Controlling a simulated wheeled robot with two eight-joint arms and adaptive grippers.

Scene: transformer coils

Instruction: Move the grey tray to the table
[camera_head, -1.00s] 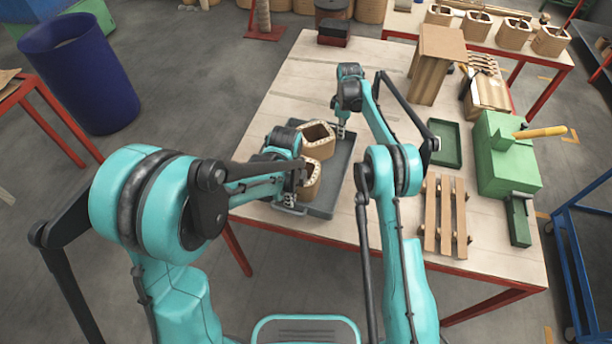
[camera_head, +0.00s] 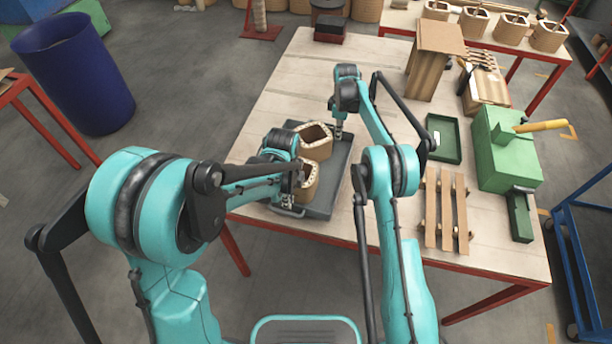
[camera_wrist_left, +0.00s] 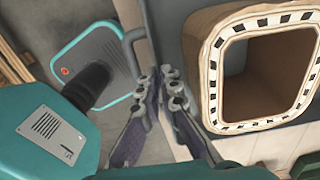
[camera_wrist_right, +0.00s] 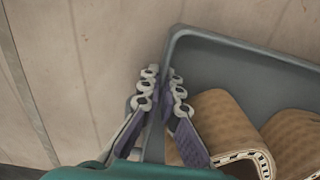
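The grey tray (camera_head: 328,207) is over the near left part of the table (camera_head: 278,97); I cannot tell whether it touches the top. Two brown coils with pale, dotted rims stand in it, a far one (camera_head: 316,150) and a near one (camera_head: 306,190). My left gripper (camera_head: 291,207) is at the tray's near end, with its fingers (camera_wrist_left: 163,88) closed together at the tray's rim beside its handle (camera_wrist_left: 131,48). My right gripper (camera_head: 339,130) is at the far end, its fingers (camera_wrist_right: 161,88) closed on either side of the tray wall (camera_wrist_right: 192,36).
To the right stand a green tray (camera_head: 445,145), a wooden slatted rack (camera_head: 446,210) and a green machine (camera_head: 505,160) with a yellow handle. A cardboard piece (camera_head: 432,65) stands farther back. The table's back left is mostly clear. A blue bin (camera_head: 75,75) stands on the floor.

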